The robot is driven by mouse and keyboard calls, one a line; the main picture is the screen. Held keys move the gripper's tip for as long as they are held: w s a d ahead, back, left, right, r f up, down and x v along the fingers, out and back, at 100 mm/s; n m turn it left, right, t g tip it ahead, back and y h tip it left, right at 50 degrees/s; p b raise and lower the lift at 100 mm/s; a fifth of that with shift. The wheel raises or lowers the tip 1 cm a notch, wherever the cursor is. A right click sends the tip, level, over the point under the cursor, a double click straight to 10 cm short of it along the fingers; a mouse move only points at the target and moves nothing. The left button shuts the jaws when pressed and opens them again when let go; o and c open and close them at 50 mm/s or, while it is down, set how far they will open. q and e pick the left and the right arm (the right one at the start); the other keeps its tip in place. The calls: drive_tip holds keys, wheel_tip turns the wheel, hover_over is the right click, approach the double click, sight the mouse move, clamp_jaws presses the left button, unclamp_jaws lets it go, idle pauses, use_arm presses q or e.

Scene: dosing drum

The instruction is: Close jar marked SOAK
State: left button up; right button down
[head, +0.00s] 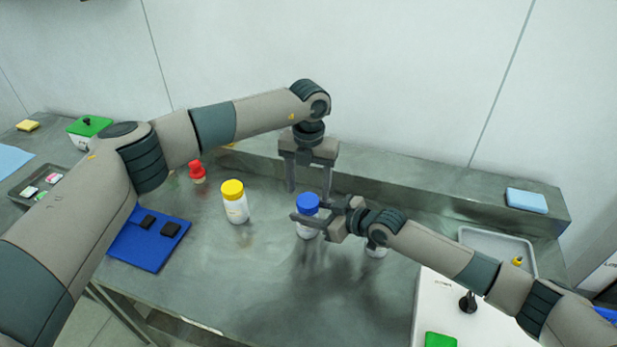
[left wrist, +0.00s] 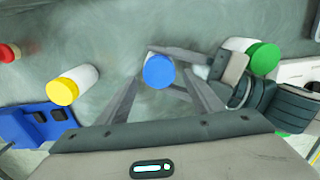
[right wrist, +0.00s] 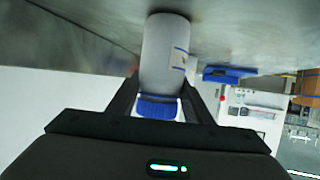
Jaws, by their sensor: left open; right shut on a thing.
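A white jar (head: 308,233) with a blue lid (head: 308,201) stands upright on the grey bench. Its label (right wrist: 179,60) shows in the right wrist view, but I cannot read the writing. My right gripper (head: 307,215) is shut on this jar from the right side, just below the lid. My left gripper (head: 309,188) points down above the blue lid, open and empty. In the left wrist view the blue lid (left wrist: 158,71) lies between and beyond its open fingers. I cannot tell how tightly the lid sits.
A yellow-lidded jar (head: 235,203) stands to the left. A green-lidded jar (left wrist: 263,58) is close to my right arm, mostly hidden in the head view. A red-topped item (head: 197,172), a blue mat (head: 146,250) and a grey tray (head: 490,240) also lie around.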

sight(308, 201)
use_arm(q)
drive_tip(key=shift+f, duration=2)
drive_tip(key=c, duration=1.1)
drive_tip(key=m, duration=0.6)
drive_tip(key=shift+s+d+m, duration=0.1)
drive_tip(key=shift+m, duration=0.2)
drive_tip(key=o, duration=1.2)
drive_tip(key=shift+r, duration=2.25)
